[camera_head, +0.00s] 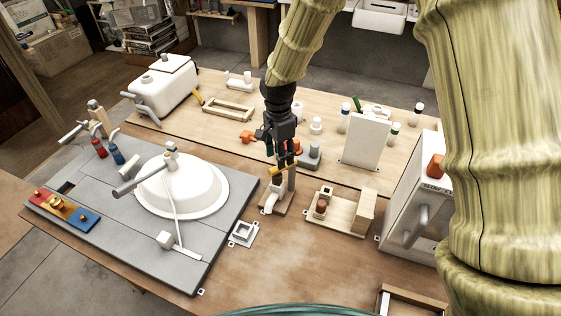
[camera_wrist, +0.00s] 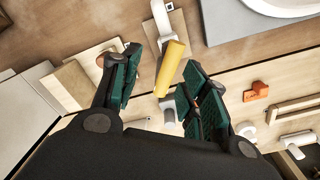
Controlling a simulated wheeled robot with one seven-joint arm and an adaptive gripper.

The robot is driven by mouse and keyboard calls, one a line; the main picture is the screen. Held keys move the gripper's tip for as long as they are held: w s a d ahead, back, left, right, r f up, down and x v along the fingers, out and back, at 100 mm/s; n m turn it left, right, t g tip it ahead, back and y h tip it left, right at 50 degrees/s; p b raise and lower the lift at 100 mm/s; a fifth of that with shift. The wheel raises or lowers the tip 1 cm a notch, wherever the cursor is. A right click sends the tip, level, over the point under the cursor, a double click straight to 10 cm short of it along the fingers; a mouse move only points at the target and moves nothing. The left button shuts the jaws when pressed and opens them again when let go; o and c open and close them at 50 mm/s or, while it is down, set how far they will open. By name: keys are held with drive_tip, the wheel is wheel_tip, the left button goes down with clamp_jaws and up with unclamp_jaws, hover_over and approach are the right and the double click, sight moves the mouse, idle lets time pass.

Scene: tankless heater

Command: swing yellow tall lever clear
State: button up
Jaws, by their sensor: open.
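The yellow tall lever (camera_wrist: 171,68) shows in the wrist view as a yellow bar, tilted, between my two green-padded fingers. It is nearer the right finger; I cannot tell whether it touches it. In the head view the lever (camera_head: 279,170) is a small yellow piece just below my gripper (camera_head: 281,152), above a white fitting on a wooden base (camera_head: 273,197). In the wrist view my gripper (camera_wrist: 161,66) is open, with a finger on either side of the lever. The white fitting (camera_wrist: 161,18) shows beyond the lever.
A wooden block fixture (camera_head: 340,212) stands right of the lever, with a white box (camera_head: 410,205) beyond it. A white basin (camera_head: 185,185) in a grey panel is to the left. An orange piece (camera_wrist: 256,91) lies right of my fingers in the wrist view.

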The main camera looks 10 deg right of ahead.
drive_tip(key=shift+w+f, duration=0.1)
drive_tip(key=shift+f, duration=0.4)
drive_tip(key=w+f, duration=0.1)
drive_tip(key=w+f+p, duration=0.1)
drive_tip(key=f, duration=0.1)
drive_tip(key=w+f, duration=0.1)
drive_tip(key=f, duration=0.1)
drive_tip(key=shift+d+f+p, duration=0.1)
drive_tip(key=shift+f+p, duration=0.1)
drive_tip(key=shift+p, duration=0.1)
drive_tip(key=shift+s+f, duration=0.15)
drive_tip(key=shift+s, duration=0.35)
drive_tip(key=shift+s+r, duration=0.25)
drive_tip(key=shift+s, duration=0.35)
drive_tip(key=shift+w+f, duration=0.45)
drive_tip(key=shift+w, duration=0.15)
drive_tip(key=shift+w+f, duration=0.15)
drive_tip(key=shift+w, duration=0.05)
drive_tip(key=shift+c, duration=1.2)
drive_tip(key=shift+s+r, duration=0.25)
drive_tip(key=shift+s, duration=0.1)
clamp_jaws()
